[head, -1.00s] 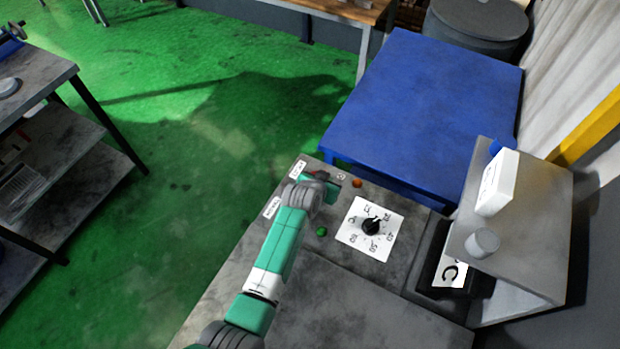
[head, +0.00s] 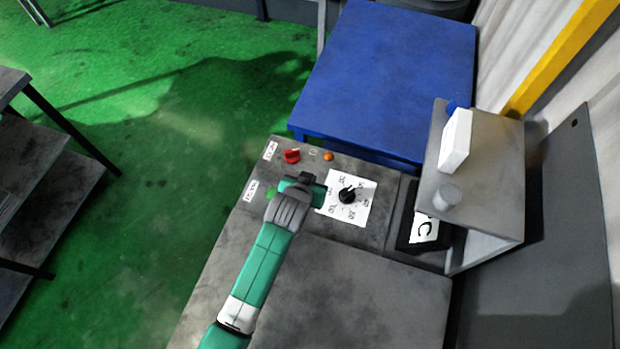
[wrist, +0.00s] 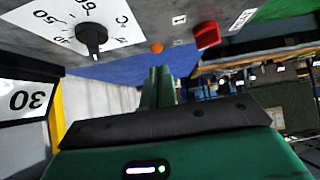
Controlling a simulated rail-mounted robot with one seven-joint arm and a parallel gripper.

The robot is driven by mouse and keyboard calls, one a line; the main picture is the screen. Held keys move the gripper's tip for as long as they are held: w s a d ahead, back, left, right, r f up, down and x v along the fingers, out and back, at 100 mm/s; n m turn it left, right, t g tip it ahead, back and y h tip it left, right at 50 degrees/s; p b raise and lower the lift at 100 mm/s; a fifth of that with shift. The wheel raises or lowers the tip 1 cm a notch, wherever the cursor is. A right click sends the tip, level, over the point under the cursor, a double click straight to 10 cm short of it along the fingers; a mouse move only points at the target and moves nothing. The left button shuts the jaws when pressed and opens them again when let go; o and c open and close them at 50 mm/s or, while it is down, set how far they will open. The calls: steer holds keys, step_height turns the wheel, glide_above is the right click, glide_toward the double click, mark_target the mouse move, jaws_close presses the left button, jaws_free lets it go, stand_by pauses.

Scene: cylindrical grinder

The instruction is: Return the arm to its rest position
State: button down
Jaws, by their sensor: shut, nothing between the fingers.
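My gripper (head: 306,188) is over the grey control panel (head: 395,188), between the red knob and the dial card in the head view. Its green fingers (wrist: 158,86) are together and empty in the wrist view. My green arm reaches up to it from the bottom of the head view. The red knob (head: 292,156) is apart from the gripper, and it also shows in the wrist view (wrist: 207,35). The black dial (head: 348,195) sits on its white numbered card just right of the gripper. From the head view, I cannot tell how high the gripper is above the panel.
An orange button (head: 328,156) and a partly hidden green button (head: 271,192) are on the panel. A grey shelf (head: 490,150) bearing a white box (head: 456,140) stands at the right. A blue table (head: 390,75) is behind. Green floor (head: 150,150) is open at left.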

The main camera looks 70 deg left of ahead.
stand_by(0.6)
steer(key=w+d+r+m+t+p, duration=0.1)
steer(key=w+d+r+t+p, duration=0.15)
steer(key=w+r, duration=0.65)
steer(key=w+d+r+m+t+p, duration=0.1)
steer(key=w+d+r+m+t, duration=0.3)
steer(key=r, duration=0.8)
steer(key=w+d+r+t+p, duration=0.15)
steer(key=w+d+r, duration=0.3)
steer(key=r, duration=0.55)
steer(key=w+d+r+t+p, duration=0.1)
steer(key=w+d+r+t, duration=0.3)
steer(key=r, duration=0.6)
steer(key=s+d+r+m+t+h+p, duration=0.1)
steer(key=d+r, duration=0.6)
steer(key=r, duration=0.2)
steer(key=d+r+m+t+h+p, duration=0.2)
steer(key=d+r, duration=0.5)
steer(key=r, duration=0.3)
steer(key=s+d+r+m+t+h+p, duration=0.1)
steer(key=s+d+r+t+h, duration=0.1)
steer(key=s+d+r, duration=0.2)
steer(key=s+d+r+m+t+h+p, duration=0.1)
steer(key=s+d+r+m+t+h, duration=0.1)
steer(key=s+d+r, duration=0.3)
steer(key=d+r, duration=0.3)
steer(key=r, duration=0.3)
steer(key=shift+r+t+h, duration=0.15)
steer(key=shift+t+h, duration=0.15)
